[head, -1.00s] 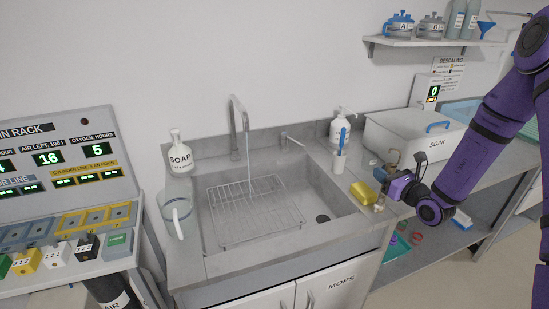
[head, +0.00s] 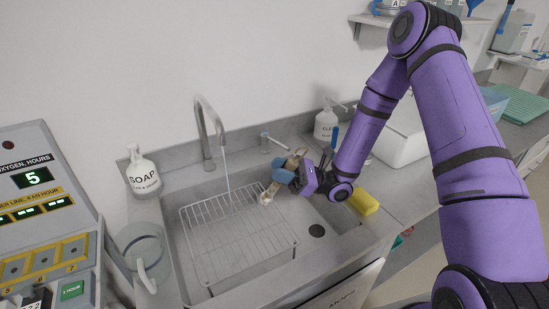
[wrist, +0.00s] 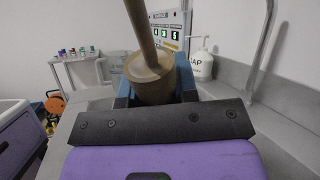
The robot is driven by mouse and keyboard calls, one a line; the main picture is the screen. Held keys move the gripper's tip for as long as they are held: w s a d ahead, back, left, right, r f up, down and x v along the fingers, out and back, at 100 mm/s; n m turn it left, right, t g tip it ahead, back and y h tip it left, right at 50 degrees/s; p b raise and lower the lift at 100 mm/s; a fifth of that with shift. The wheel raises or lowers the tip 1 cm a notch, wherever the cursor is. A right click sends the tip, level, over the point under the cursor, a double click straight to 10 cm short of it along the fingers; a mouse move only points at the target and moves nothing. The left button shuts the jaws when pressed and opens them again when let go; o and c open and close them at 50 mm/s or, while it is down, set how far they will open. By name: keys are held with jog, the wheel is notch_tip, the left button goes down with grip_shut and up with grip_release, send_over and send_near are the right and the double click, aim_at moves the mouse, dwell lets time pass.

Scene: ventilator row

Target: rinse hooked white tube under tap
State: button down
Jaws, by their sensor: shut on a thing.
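My gripper (head: 283,177) is over the right part of the sink, shut on the hooked tube (head: 268,194). The tube looks beige-brown rather than clean white, and its lower end points down and left towards the wire rack. In the wrist view the tube (wrist: 150,68) is a wide round end with a thinner stem, between the blue fingers of my gripper (wrist: 154,90). The tap (head: 205,135) arches over the sink's back left, and a thin stream of water (head: 226,170) falls from it. The tube is right of the stream and apart from it. My fingers partly hide the tube.
A wire rack (head: 240,247) lies in the sink. A soap bottle (head: 143,173) and a clear jug (head: 145,255) stand left of it. A yellow sponge (head: 364,203), a white bottle (head: 326,124) and the white soak box (head: 400,135) are on the right.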

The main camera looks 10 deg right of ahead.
jog(key=shift+a+n+g, duration=0.5)
jog(key=shift+g, duration=0.3)
jog(key=w+a+f, duration=0.1)
jog(key=w+a, duration=0.1)
jog(key=a, duration=0.4)
jog(key=w+a+f, duration=0.1)
jog(key=w+a, duration=0.2)
jog(key=a, duration=0.3)
jog(key=shift+w+f, duration=0.2)
jog(key=shift+f, duration=0.1)
jog(key=shift+a, duration=0.1)
jog(key=shift+w, duration=0.25)
jog(key=shift+w+d, duration=0.25)
jog(key=shift+w, duration=0.05)
